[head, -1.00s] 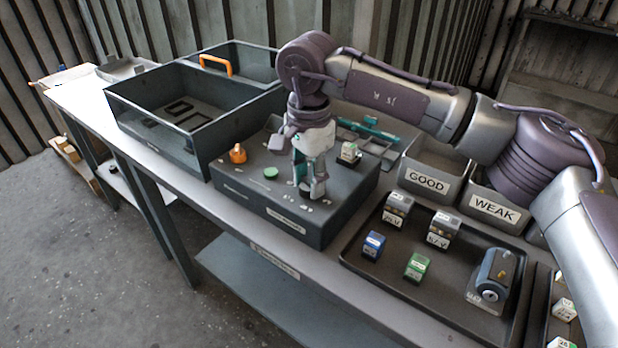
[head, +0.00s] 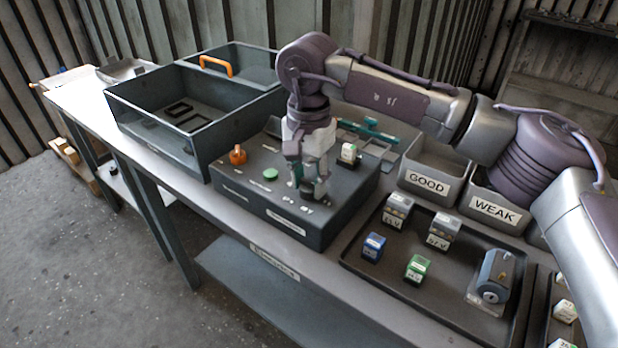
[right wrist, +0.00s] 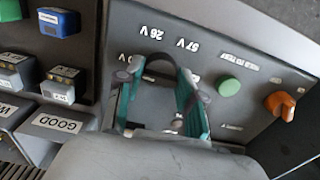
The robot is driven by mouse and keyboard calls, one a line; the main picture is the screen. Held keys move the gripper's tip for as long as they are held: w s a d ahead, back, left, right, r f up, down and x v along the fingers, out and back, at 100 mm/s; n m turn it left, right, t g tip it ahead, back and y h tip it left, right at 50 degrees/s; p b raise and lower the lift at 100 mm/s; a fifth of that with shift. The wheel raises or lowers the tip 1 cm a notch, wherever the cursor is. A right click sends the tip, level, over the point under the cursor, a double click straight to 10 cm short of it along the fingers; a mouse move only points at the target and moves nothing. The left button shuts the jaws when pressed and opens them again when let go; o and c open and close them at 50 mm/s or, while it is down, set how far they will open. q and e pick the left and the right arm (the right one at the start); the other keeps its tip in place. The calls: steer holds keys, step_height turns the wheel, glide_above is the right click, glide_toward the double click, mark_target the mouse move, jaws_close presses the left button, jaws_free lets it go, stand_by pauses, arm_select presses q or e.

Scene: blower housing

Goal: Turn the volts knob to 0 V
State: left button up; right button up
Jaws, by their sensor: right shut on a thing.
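The dark volts knob (right wrist: 160,68) is on top of the grey tester box (head: 262,207), between the fingers of my right gripper (head: 310,188). In the right wrist view the two teal-sided fingers of that gripper (right wrist: 160,92) stand on either side of the knob and are shut on it. Printed marks "26 V" and "57 V" show beside the knob, upside down. My left gripper is not in view.
An open dark bin (head: 150,112) stands to the left. GOOD (head: 427,179) and WEAK (head: 495,211) bins and a tray of blocks (head: 400,290) are to the right.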

mark_target(309, 181)
steer(key=o, duration=1.1)
steer(key=shift+o, duration=0.2)
step_height(309, 181, up, 12)
